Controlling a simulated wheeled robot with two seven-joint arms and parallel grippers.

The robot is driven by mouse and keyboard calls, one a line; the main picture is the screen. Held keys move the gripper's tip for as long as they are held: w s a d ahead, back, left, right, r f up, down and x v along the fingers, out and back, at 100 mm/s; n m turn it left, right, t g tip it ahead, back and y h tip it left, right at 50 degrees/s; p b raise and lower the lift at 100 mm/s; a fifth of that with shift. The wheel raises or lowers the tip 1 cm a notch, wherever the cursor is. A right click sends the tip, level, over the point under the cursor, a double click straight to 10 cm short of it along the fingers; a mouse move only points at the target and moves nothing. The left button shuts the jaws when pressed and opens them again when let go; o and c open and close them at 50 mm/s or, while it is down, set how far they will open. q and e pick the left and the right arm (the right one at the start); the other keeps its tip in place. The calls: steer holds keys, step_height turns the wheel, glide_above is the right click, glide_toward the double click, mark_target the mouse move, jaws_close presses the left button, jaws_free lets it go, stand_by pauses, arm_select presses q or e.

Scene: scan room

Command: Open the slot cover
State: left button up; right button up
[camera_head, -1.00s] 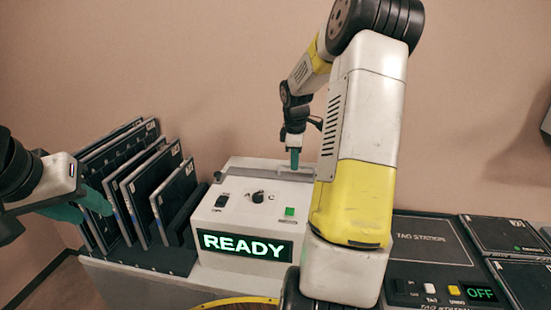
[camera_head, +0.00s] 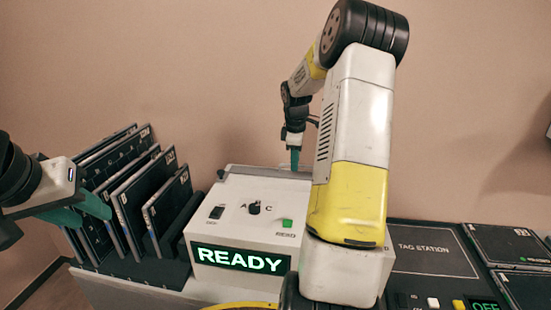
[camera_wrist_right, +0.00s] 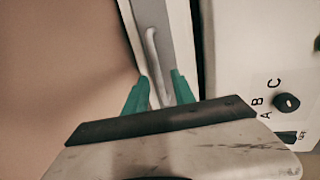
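The scanner box (camera_head: 235,199) is white, with a green "READY" display, a knob, a switch and a green button. The slot cover (camera_wrist_right: 178,28) is a grey strip along the box's far top edge, with a pale bar handle (camera_wrist_right: 152,48) on it. My right gripper (camera_head: 295,160) is over the back of the box. In the right wrist view its teal fingers (camera_wrist_right: 160,92) are apart, with the handle's near end between them; I cannot tell whether they touch it. My left gripper (camera_head: 88,210) is beside the rack at left; its finger gap is unclear.
A black rack holds several upright dark panels (camera_head: 135,195) left of the box, close to my left gripper. The tag station (camera_head: 425,250) and flat dark panels (camera_head: 505,243) lie to the right. A wall stands close behind the box.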

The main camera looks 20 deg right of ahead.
mark_target(294, 177)
step_height(294, 177, up, 8)
steer(key=s, duration=0.1)
steer(key=shift+s+a+f, duration=0.15)
steer(key=shift+a+f, duration=0.05)
steer(key=shift+a, duration=0.2)
stand_by(0.5)
